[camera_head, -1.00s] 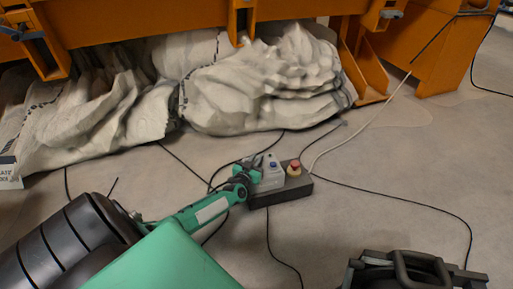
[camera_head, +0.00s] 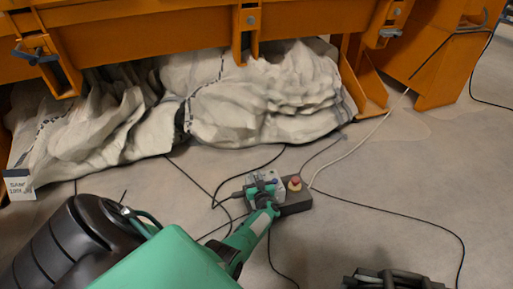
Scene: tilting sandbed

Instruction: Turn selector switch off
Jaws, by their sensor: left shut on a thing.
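A small control box (camera_head: 296,204) lies on the floor, with a dark base, a light grey part and a red button (camera_head: 294,182) at its right end. My left gripper (camera_head: 265,186) is over the light grey part at the box's left end. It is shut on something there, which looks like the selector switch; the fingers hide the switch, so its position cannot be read.
Black cables and a white cable (camera_head: 352,150) run across the grey floor from the box. Large white sacks (camera_head: 265,100) lie behind it under an orange steel frame (camera_head: 440,70). The floor to the right of the box is mostly clear.

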